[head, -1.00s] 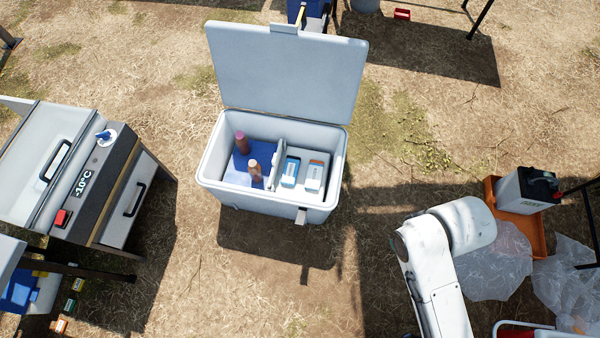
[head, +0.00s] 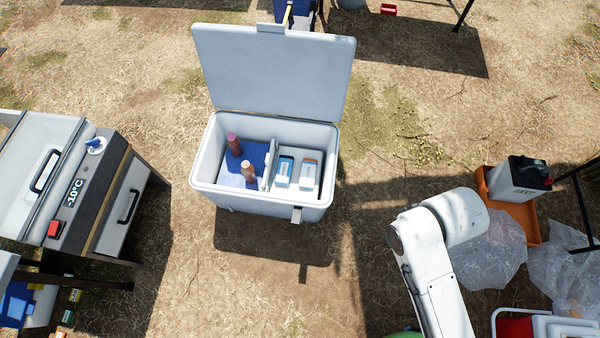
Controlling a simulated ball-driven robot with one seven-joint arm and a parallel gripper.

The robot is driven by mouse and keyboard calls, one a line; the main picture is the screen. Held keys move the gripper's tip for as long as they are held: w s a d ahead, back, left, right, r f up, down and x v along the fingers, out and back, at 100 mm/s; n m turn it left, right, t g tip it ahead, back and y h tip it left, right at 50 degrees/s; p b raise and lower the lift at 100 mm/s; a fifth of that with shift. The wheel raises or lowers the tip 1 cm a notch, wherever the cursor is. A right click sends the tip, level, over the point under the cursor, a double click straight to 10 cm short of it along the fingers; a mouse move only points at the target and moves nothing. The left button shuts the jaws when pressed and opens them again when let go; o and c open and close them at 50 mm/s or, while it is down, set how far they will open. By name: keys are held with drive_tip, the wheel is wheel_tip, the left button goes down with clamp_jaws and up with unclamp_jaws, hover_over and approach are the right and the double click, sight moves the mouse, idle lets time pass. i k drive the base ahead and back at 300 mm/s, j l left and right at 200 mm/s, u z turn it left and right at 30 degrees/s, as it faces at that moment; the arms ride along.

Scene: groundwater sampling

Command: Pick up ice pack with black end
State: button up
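I cannot make out an ice pack with a black end in the head view. The open white cooler box (head: 262,202) stands on the ground near the middle, lid up. In its right part stand two white packs, one with a blue end (head: 284,172) and one with an orange end (head: 308,174). Two bottles with reddish caps (head: 248,172) stand in its left part over a blue sheet. My white arm (head: 430,265) comes up at the lower right, apart from the cooler. My gripper is out of view.
A freezer chest (head: 40,150) reading -10°C, with a red button and handles, stands at the left. At the right are a white box with a black handle (head: 518,178) on an orange tray (head: 528,212) and clear plastic bags (head: 490,252). Dry ground before the cooler is free.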

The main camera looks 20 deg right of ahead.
sight(283, 174)
drive_tip(key=i+j, duration=0.3)
drive_tip(key=i+j+u, duration=0.1)
drive_tip(key=i+j, duration=0.2)
drive_tip(key=i, duration=0.2)
drive_tip(key=i+j, duration=0.25)
drive_tip(key=i, duration=0.15)
